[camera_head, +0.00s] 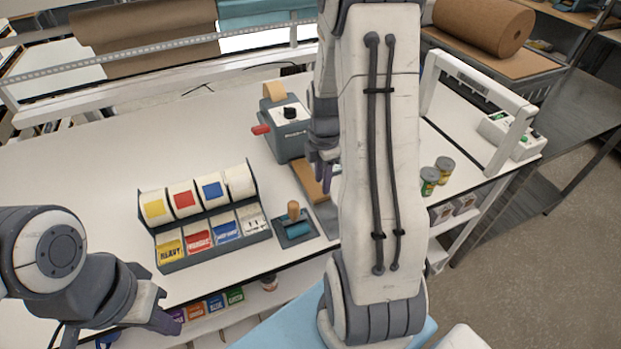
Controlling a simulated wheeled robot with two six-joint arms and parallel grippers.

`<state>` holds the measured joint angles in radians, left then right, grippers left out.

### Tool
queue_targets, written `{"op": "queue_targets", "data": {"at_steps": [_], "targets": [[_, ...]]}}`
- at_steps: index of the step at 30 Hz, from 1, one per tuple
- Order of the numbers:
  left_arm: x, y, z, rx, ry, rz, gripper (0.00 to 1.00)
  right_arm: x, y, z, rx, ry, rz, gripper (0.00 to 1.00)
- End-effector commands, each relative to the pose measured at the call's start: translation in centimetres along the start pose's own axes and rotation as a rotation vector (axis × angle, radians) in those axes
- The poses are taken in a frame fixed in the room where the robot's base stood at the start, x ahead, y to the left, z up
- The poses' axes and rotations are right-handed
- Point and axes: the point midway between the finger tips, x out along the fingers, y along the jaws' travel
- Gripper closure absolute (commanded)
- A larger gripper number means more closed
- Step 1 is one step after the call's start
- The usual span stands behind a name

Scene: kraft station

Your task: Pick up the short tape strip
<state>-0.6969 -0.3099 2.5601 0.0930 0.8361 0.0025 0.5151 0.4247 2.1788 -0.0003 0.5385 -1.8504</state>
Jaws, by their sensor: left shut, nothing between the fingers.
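I cannot make out a short tape strip for certain. A grey tape machine (287,130) with a red handle stands near the middle of the table, with a tan piece (274,91) on its top. A tan flat piece (308,183) lies in front of it, partly hidden by my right arm. My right gripper (322,172) points down beside that flat piece. Its fingertips are small and partly covered, so its opening is unclear. My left gripper (168,322) is shut and empty at the table's front edge, lower left, far from the machine.
A label dispenser (164,233) with several rolls stands left of centre. Two small jars (437,174) and a white frame (487,92) stand to the right. The white table's left part is clear.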

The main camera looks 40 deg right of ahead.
Motion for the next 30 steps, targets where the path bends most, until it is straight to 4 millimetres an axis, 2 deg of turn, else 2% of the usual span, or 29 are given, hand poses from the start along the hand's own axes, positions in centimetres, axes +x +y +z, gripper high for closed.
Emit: {"op": "queue_targets", "data": {"at_steps": [4, 9, 13, 22, 23, 25, 26, 30], "targets": [[-0.7, 0.1, 0.0, 0.000, 0.000, 0.000, 1.00, 1.0, -0.1, -0.3, -0.001, 0.001, -0.004, 0.61], [-1.8, 0.1, -0.1, 0.000, 0.000, 0.000, 1.00, 3.4, -0.3, -0.9, -0.002, 0.002, -0.006, 0.61], [-1.9, 0.1, -0.1, 0.001, 0.000, 0.000, 1.00, 4.9, -0.2, -0.8, 0.000, 0.001, -0.003, 0.61], [-1.9, 0.1, -0.1, 0.001, 0.000, 0.000, 1.00, 5.4, -0.2, -0.7, 0.000, 0.000, 0.001, 0.61], [-1.9, 0.1, -0.1, 0.001, 0.000, 0.000, 1.00, 5.4, -0.2, -0.7, 0.000, 0.000, 0.001, 0.69], [-1.9, 0.1, -0.1, 0.001, 0.000, 0.000, 1.00, 5.4, -0.2, -0.7, 0.000, 0.000, 0.001, 0.96], [-1.9, 0.1, -0.1, 0.001, 0.000, 0.000, 1.00, 5.4, -0.2, -0.7, 0.000, 0.000, 0.001, 1.00], [-1.9, 0.1, -0.1, 0.001, 0.000, 0.000, 1.00, 5.4, -0.2, -0.7, 0.001, 0.000, 0.001, 1.00]]}}
